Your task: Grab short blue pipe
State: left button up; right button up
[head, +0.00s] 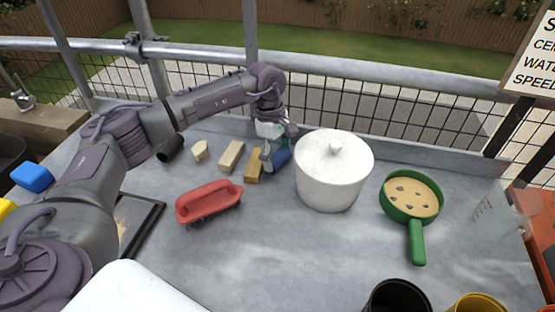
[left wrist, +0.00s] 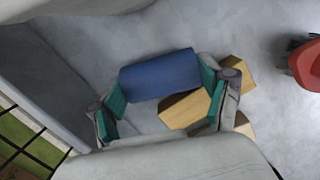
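The short blue pipe (head: 280,159) lies on the grey table just left of the white pot. My left gripper (head: 274,147) is right above it and partly covers it, with its fingers pointing down. In the left wrist view the blue pipe (left wrist: 160,74) lies lengthwise across the gap between the teal finger pads of the left gripper (left wrist: 162,85). The fingers are spread wide, one near each end of the pipe. Whether the pads touch it I cannot tell. My right gripper is in neither view.
A white lidded pot (head: 333,178) stands close right of the pipe. Wooden blocks (head: 254,168) lie close left, and a red-handled brush (head: 208,201) lies nearer. A green pan (head: 411,200) is at the right. The middle front of the table is clear.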

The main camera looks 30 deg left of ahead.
pick_arm(q)
jog(key=shift+c, duration=1.1)
jog(key=shift+r, duration=0.1)
